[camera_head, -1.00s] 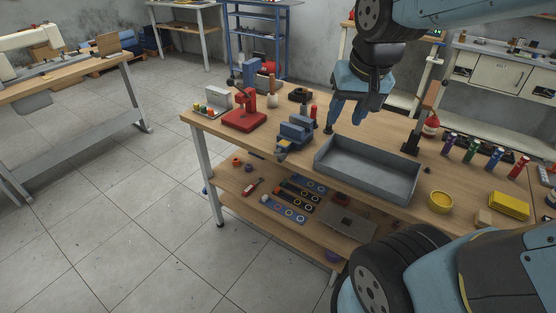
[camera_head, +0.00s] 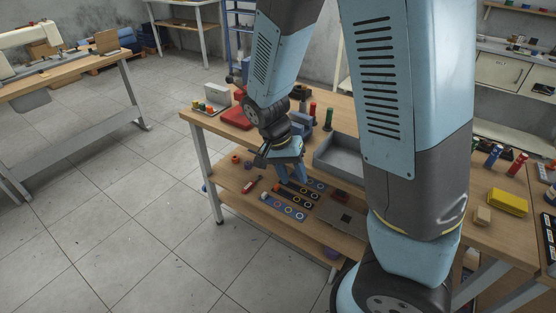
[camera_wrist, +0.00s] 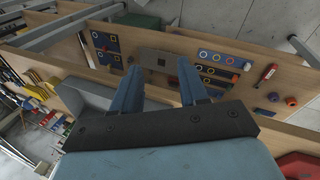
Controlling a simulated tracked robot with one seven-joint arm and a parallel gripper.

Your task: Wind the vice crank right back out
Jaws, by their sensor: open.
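The blue vice (camera_head: 304,122) stands at the front edge of the workbench in the head view, mostly hidden behind my arm and wrist. Its crank cannot be made out now. My gripper (camera_head: 292,174) hangs in front of the vice, fingers pointing down, in line with the lower shelf in the picture. In the wrist view my gripper (camera_wrist: 160,75) shows two blue fingers spread apart with nothing between them. The vice cannot be made out in the wrist view.
The workbench top (camera_head: 197,121) carries a grey tray (camera_head: 338,155) right of the vice and a red-based tool (camera_head: 236,118) to its left. The lower shelf (camera_head: 228,178) holds ringed strips (camera_head: 285,206) and a grey plate (camera_head: 342,217). Open floor lies left.

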